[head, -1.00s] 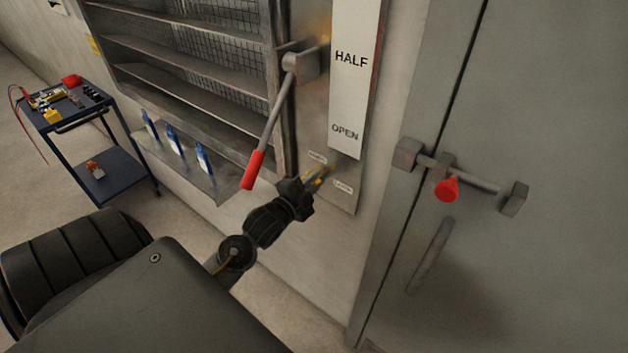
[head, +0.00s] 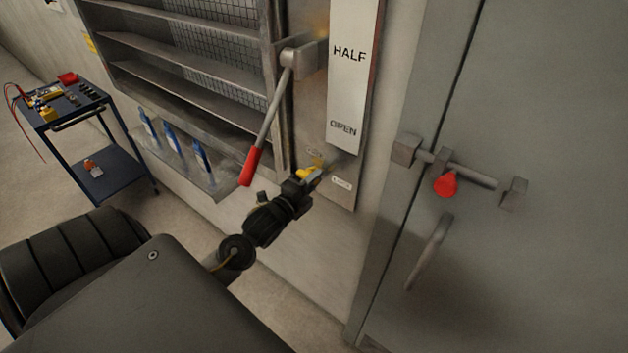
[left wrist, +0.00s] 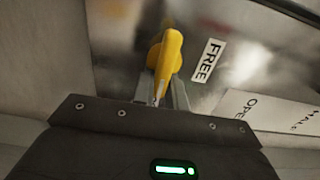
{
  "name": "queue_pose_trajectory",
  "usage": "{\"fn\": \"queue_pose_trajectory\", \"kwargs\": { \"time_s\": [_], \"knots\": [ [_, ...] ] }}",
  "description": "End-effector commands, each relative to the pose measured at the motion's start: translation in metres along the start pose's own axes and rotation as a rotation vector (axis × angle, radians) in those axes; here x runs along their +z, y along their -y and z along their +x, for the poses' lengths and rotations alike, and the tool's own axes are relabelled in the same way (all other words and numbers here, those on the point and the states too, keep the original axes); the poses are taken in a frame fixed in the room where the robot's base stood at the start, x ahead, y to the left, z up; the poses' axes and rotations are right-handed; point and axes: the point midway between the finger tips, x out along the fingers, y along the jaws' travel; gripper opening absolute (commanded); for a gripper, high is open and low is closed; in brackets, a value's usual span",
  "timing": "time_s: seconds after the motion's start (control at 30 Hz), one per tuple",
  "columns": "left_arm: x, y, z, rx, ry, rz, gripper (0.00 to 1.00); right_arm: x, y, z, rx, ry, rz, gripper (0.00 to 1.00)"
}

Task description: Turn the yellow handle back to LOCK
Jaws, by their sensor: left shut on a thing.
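The yellow handle (left wrist: 166,57) sits on the metal plate, close to the FREE label (left wrist: 208,61) in the left wrist view. My left gripper (left wrist: 170,92) is shut on it, with a finger at each side of its lower part. In the head view the left gripper (head: 318,173) is at the lower end of the metal panel, and a bit of the yellow handle (head: 308,172) shows there. Two small labels lie by it, too small to read in that view. The LOCK label cannot be made out. My right gripper is not in view.
A lever with a red grip (head: 250,166) hangs just left of the gripper. A white HALF/OPEN sign (head: 350,95) is above. A grey door with a sliding bolt and red knob (head: 445,185) is to the right. Blue bottles (head: 172,142) and a cart (head: 75,125) stand left.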

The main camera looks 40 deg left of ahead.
Motion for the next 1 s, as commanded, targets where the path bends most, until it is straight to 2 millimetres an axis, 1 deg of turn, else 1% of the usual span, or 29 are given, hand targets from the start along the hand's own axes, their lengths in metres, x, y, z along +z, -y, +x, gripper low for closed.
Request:
{"fn": "queue_pose_trajectory", "kwargs": {
  "time_s": [0.27, 0.3, 0.43, 0.47, 0.77, 0.87, 1.0],
  "knots": [
    [0.0, 0.0, 0.0, 0.0, -0.001, 0.002, 0.0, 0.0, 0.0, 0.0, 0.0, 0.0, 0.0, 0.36],
    [0.0, 0.0, 0.0, 0.0, 0.0, 0.002, 0.16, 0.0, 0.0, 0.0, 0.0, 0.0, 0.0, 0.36],
    [0.0, 0.0, 0.0, 0.001, 0.0, 0.002, 0.33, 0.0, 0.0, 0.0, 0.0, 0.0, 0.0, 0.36],
    [0.0, 0.0, 0.0, 0.001, 0.0, 0.002, 0.35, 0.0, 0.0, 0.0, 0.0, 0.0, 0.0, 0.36],
    [0.0, -0.001, -0.002, 0.001, 0.0, 0.001, 0.35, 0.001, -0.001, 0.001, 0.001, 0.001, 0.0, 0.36],
    [0.0, -0.002, -0.011, 0.001, 0.0, 0.001, 0.35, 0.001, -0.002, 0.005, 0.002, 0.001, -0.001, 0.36],
    [0.0, -0.004, -0.037, 0.003, -0.002, 0.002, 0.35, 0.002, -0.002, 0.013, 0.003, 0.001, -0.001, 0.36]
  ]
}}
